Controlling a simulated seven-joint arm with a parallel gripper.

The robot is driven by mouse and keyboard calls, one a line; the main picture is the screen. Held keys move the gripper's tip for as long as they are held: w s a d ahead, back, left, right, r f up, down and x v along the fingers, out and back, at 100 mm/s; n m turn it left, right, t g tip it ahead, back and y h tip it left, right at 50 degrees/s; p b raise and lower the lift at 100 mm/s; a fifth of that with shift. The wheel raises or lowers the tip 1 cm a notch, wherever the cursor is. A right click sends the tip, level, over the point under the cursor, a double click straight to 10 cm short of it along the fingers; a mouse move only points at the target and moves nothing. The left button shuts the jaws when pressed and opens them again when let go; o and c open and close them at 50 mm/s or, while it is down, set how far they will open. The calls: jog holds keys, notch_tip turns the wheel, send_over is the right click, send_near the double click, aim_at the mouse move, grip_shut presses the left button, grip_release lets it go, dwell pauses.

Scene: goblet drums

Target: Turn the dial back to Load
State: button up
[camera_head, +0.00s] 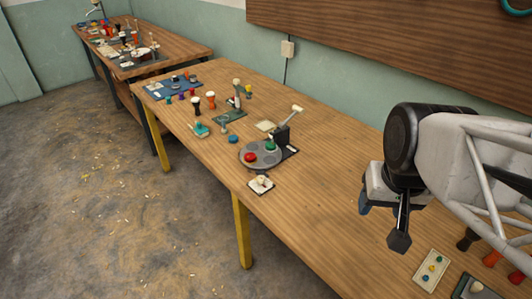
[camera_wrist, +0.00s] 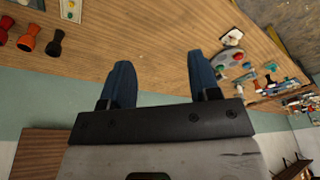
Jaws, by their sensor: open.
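A small white plate with a pale knob (camera_head: 261,184), probably the dial, lies near the table's front edge. It also shows in the wrist view as a white plate (camera_wrist: 232,37) right of my fingers. Its markings are too small to read. Beside it stands a press-like device with a round grey plate (camera_head: 248,160) bearing a red and a green piece, and a pale-tipped lever. My gripper (camera_wrist: 162,72) is open and empty, with blue fingers apart. In the head view my gripper (camera_head: 383,222) hangs above the table's right part, well away from the knob.
The wooden table (camera_head: 335,180) is bare between the device and my gripper. A pale card with coloured dots (camera_head: 431,269) and small goblet drums (camera_head: 491,258) lie at lower right. More drums (camera_head: 211,100) and a blue mat (camera_head: 158,91) are further back. A second cluttered table (camera_head: 185,45) stands behind.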

jog(key=w+a+f+m+g+y, duration=0.15)
jog(key=w+a+m, duration=0.3)
jog(key=w, duration=0.65)
jog(key=m+g+y, duration=0.1)
jog(key=m+y, duration=0.2)
jog(key=m, duration=1)
send_near(261, 178)
jog(key=shift+x, duration=0.85)
jog(key=shift+w, duration=0.15)
jog(key=shift+x, duration=3.8)
jog(key=c, duration=0.9)
jog(key=shift+n, duration=0.25)
